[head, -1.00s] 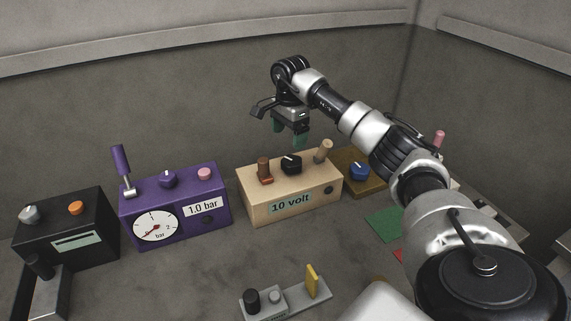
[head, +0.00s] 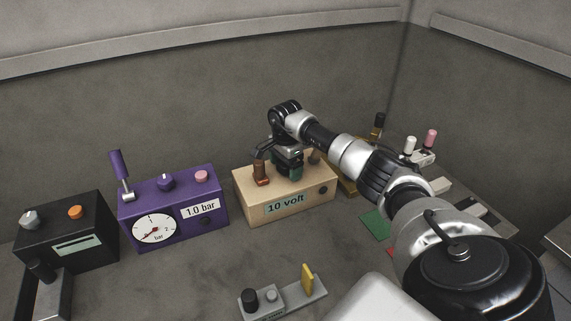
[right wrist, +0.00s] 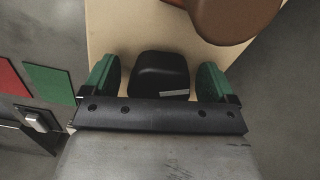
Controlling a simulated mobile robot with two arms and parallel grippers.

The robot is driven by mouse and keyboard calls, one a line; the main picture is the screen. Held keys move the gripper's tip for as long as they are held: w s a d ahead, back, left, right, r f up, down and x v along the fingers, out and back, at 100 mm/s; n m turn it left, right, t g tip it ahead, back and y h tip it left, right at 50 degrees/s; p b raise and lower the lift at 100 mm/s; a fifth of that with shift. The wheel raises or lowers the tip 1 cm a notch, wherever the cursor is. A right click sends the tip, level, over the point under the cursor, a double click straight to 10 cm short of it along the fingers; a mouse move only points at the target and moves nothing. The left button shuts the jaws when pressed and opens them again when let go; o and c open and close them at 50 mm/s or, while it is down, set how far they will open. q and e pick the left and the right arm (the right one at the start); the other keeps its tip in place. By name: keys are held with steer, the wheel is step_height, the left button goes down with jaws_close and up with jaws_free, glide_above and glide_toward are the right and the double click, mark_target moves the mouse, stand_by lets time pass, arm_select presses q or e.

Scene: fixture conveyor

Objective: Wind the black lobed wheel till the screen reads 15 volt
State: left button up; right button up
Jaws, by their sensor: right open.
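The tan box (head: 253,213) stands in the middle of the head view, and its screen (head: 285,203) reads 10 volt. The black lobed wheel (right wrist: 160,74) on its top shows in the right wrist view, with a pale mark on it; in the head view my gripper hides it. My right gripper (head: 289,173) is down at the box top. Its green fingers (right wrist: 158,82) are open, one on each side of the wheel, with a gap visible on both sides. My left gripper is not in view.
A brown knob (head: 260,173) stands on the box close beside my right gripper; it also shows in the right wrist view (right wrist: 235,18). A purple box (head: 205,222) with a gauge and a black box (head: 90,252) stand to the left. A grey fixture (head: 285,300) lies in front.

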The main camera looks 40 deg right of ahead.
steer(key=c, duration=0.9)
